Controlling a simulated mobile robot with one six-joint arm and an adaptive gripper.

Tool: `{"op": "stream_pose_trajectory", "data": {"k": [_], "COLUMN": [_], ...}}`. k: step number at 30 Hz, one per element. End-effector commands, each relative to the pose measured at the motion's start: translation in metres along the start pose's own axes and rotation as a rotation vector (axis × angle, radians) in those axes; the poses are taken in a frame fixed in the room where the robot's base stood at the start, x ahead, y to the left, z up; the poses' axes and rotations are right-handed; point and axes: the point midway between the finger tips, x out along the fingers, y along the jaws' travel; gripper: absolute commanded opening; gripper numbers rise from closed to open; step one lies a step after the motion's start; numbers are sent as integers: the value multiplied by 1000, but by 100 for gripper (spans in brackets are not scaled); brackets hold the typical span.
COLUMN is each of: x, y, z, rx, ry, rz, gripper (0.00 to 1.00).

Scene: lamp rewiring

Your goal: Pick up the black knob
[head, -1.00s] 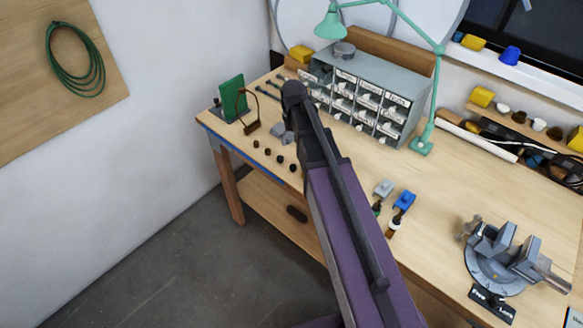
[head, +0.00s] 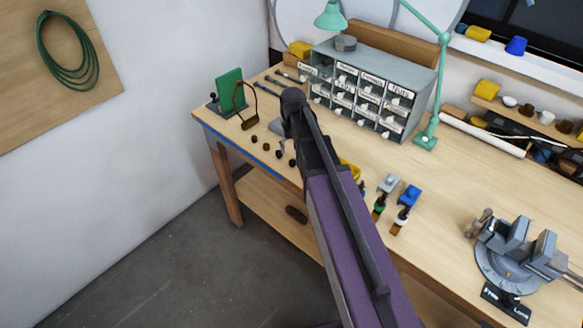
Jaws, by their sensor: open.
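Several small dark knobs stand in a loose row near the front left edge of the workbench in the head view. The leftmost knob (head: 254,139) and the one beside it (head: 267,145) show clearly. Others sit further right, close to my dark wrist, and the last one (head: 292,161) is near the arm's edge. Which is the black knob I cannot tell at this size. My wrist is above the bench just right of the row. My gripper is hidden behind my wrist and forearm, so its fingers and any contact with a knob do not show.
A grey object (head: 279,127) lies just behind the knobs. A labelled drawer cabinet (head: 368,88) is behind. A yellow bin (head: 350,168) shows beside my arm; a vise (head: 510,255) stands right.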

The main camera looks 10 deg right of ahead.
Motion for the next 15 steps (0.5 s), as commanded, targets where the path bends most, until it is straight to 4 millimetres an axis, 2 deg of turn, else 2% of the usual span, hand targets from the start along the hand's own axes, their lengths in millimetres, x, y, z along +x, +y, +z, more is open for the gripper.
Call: {"op": "stream_pose_trajectory", "data": {"k": [1,6,15], "x": [8,18,22], "y": [0,0,-1], "z": [0,0,0], "rx": [0,-1,-1], "ry": [0,0,0], "rz": [0,0,0], "gripper": [77,77,77]}}
